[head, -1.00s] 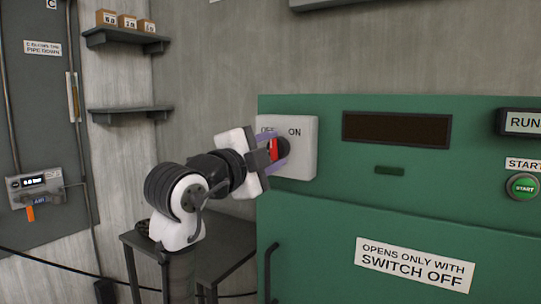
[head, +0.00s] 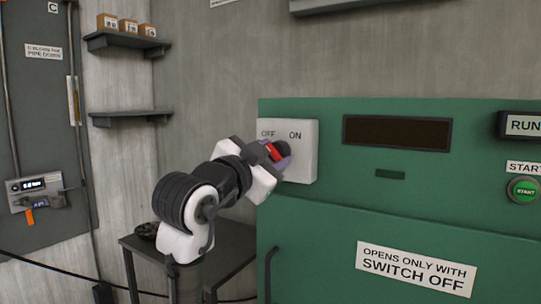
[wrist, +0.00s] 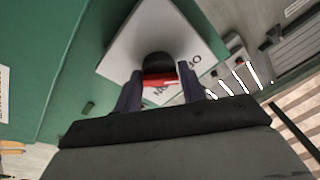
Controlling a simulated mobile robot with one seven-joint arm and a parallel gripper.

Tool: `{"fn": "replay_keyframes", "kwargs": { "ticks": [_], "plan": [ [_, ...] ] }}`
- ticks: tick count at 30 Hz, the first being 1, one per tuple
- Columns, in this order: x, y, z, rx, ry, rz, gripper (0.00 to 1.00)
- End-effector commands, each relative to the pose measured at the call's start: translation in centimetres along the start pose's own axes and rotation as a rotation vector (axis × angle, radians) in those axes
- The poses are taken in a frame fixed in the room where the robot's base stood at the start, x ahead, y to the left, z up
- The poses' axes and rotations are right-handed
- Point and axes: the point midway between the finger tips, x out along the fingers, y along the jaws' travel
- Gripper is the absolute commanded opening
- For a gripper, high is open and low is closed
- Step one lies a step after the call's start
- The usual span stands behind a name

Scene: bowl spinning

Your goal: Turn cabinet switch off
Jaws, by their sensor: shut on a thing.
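The cabinet switch is a black knob with a red bar (head: 275,151) on a white plate (head: 303,158) marked OFF at left and ON at right. The plate is on the upper left of the green cabinet (head: 350,205). My gripper (head: 277,154) is shut on the knob, its two purple fingers on either side of it. The red bar is tilted, its upper end leaning left toward OFF. In the wrist view the knob (wrist: 158,66) sits between the fingers of my gripper (wrist: 160,88), with the plate (wrist: 125,60) behind. My gripper hides part of the knob in the head view.
A label on the cabinet reads "opens only with switch off" (head: 415,268). A dark door handle (head: 270,270) stands below the switch. A green START button (head: 524,189) is at right. A dark table (head: 235,245) and wall shelves (head: 125,42) are at left.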

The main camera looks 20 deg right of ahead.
Motion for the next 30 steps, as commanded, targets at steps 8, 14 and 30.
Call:
{"fn": "replay_keyframes", "kwargs": {
  "ticks": [8,14,30],
  "plan": [
    [0.10,0.41,0.08,-0.021,-0.003,0.008,0.18],
    [0.12,0.42,0.05,-0.020,-0.003,0.008,0.18],
    [-0.31,0.11,0.03,-0.018,-0.001,0.000,0.60]
  ]
}}
